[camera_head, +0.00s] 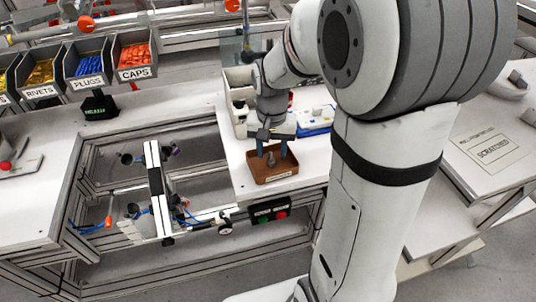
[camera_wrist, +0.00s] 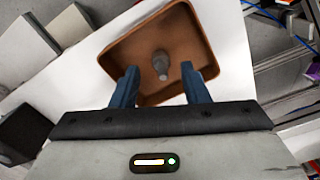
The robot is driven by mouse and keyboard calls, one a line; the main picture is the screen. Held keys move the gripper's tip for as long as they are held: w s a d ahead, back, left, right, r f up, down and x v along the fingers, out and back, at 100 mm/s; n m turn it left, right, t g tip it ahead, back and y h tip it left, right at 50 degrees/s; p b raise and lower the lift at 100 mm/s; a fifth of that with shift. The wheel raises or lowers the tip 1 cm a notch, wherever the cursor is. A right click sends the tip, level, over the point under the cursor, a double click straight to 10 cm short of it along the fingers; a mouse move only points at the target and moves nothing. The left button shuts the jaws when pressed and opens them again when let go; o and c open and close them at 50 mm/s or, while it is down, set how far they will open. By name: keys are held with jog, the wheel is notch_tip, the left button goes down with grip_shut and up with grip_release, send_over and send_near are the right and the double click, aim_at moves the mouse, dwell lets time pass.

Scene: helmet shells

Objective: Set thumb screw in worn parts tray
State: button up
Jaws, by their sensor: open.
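The worn parts tray is a brown, shallow, square tray (camera_head: 262,177) near the front edge of the white bench. It also shows in the wrist view (camera_wrist: 205,72). A small grey thumb screw (camera_wrist: 160,62) lies inside the tray, near its middle. It is small in the head view (camera_head: 271,160). My gripper (camera_head: 276,150) is over the tray, pointing down. In the wrist view its two blue fingers (camera_wrist: 158,82) are apart, with the screw visible beyond and between them. The fingers do not touch the screw in that view. The exact height of the fingertips above the tray floor is unclear.
A blue and white case (camera_head: 314,121) stands on the bench behind the tray. Bins labelled rivets, plugs (camera_head: 87,65) and caps (camera_head: 135,57) line the back left. A box with green and red buttons (camera_head: 270,211) hangs below the bench edge. A metal-framed fixture (camera_head: 157,190) stands left.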

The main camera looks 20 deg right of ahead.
aim_at(271, 153)
notch_tip(271, 153, up, 10)
jog(key=f, duration=0.1)
jog(key=s+f+n+t, duration=0.1)
jog(key=s+n+t, duration=0.2)
jog(key=s, duration=1.1)
jog(key=shift+a+f+n, duration=0.3)
jog(key=shift+a+n, duration=0.1)
jog(key=shift+n, duration=0.4)
jog(key=shift+c, duration=0.4)
